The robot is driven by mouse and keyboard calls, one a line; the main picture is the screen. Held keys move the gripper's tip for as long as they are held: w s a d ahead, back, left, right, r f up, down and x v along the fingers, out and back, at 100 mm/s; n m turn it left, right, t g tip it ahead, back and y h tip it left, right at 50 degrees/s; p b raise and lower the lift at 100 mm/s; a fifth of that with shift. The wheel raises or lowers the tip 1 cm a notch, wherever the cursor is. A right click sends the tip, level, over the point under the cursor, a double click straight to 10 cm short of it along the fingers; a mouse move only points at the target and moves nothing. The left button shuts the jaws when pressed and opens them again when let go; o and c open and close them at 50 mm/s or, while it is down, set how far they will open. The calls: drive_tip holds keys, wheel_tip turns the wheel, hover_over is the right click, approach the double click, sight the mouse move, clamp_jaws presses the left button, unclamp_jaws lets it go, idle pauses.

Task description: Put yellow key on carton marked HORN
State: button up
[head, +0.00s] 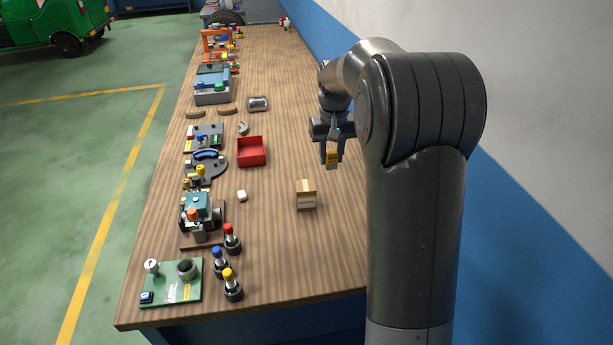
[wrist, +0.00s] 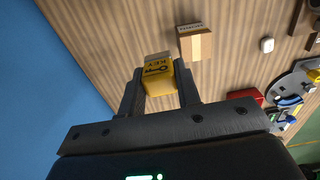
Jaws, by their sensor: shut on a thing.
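My gripper (head: 331,150) is shut on the yellow key (head: 333,159), a small yellow block with a key picture and dark lettering. The yellow key also shows between the fingers in the wrist view (wrist: 157,70). My gripper holds it above the right side of the workbench, behind and to the right of the carton in the head view. The small brown carton (head: 306,197) stands on the bench with a label on its front. It also shows just beyond the key in the wrist view (wrist: 197,46). Its label is too small to read surely.
The wooden bench (head: 270,275) is clear around the carton. A red tray (head: 251,164) and a small white block (head: 242,196) lie to its left. Several fixtures line the left edge. Bottles with red (head: 231,239), blue and yellow caps stand near the front.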

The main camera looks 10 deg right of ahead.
drive_tip(key=w+a+f, duration=0.1)
drive_tip(key=a, duration=0.1)
drive_tip(key=w+a+f, duration=0.1)
drive_tip(key=a, duration=0.1)
drive_tip(key=w+a+f, duration=0.1)
drive_tip(key=a+f, duration=0.1)
drive_tip(key=shift+w+f, duration=0.1)
drive_tip(key=shift+w, duration=0.2)
drive_tip(key=shift+a+f, duration=0.1)
drive_tip(key=shift+f, duration=1.95)
drive_tip(key=o, duration=1)
drive_tip(key=shift+f, duration=0.15)
drive_tip(key=shift+c, duration=0.2)
